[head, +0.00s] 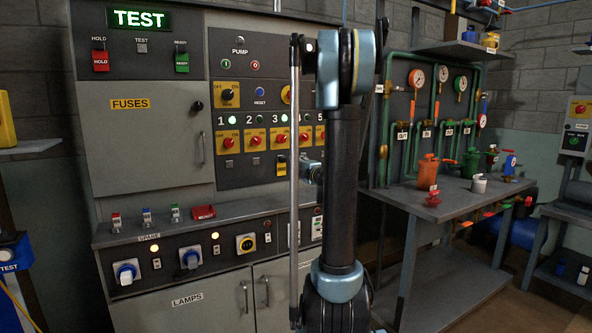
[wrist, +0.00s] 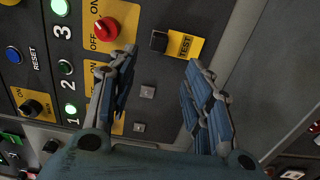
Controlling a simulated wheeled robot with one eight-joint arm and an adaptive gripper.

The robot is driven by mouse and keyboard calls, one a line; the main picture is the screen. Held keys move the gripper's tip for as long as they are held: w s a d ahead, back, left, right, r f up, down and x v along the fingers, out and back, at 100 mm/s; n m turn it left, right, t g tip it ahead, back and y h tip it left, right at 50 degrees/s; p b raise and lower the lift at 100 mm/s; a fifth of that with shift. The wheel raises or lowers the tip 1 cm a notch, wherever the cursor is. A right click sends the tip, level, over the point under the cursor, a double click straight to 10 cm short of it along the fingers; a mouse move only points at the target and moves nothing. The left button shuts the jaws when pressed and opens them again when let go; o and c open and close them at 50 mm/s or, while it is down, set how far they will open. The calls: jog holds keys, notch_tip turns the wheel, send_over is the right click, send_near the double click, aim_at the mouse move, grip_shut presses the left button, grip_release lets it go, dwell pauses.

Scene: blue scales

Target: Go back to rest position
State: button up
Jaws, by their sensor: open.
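My gripper (wrist: 163,57) is open and empty in the wrist view, its two blue-grey fingers spread apart in front of the control panel (wrist: 215,25). A black switch on a yellow TEST plate (wrist: 184,45) shows between and beyond the fingertips. I cannot tell whether the fingers touch the panel. In the head view my arm stands upright in front of the cabinet, and my gripper (head: 311,169) is mostly hidden behind it, beside the row of numbered switches.
The grey cabinet (head: 145,150) with a lit TEST sign (head: 140,18) fills the left. Its ledge (head: 190,223) carries small coloured switches and a red item. A workbench (head: 450,203) with green pipes and gauges stands right. Some floor shows at the lower right.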

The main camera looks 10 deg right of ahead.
jog(key=s+d+r+m+t+h, duration=0.2)
jog(key=s+d+r+m+h, duration=0.1)
jog(key=r+m+h, duration=0.15)
jog(key=s+d+f+m+g+h, duration=0.2)
jog(key=s+d+m+g+h, duration=0.15)
jog(key=s+m, duration=0.25)
jog(key=s+d+f+m+g+h, duration=0.2)
jog(key=s+d+f+m+h, duration=0.15)
jog(key=s+m, duration=0.25)
jog(key=s+a+f+m+g+y, duration=0.1)
jog(key=s+a+f+g+y, duration=0.1)
jog(key=s+f, duration=0.4)
jog(key=s+a+f+m+g+y, duration=0.2)
jog(key=s+a+f+g, duration=0.3)
jog(key=s, duration=0.9)
jog(key=s+a+f+m+g+y, duration=0.2)
jog(key=s+a+f+g, duration=0.2)
jog(key=s+f, duration=0.5)
jog(key=s+a, duration=0.2)
jog(key=shift+a, duration=0.3)
jog(key=shift+g, duration=0.25)
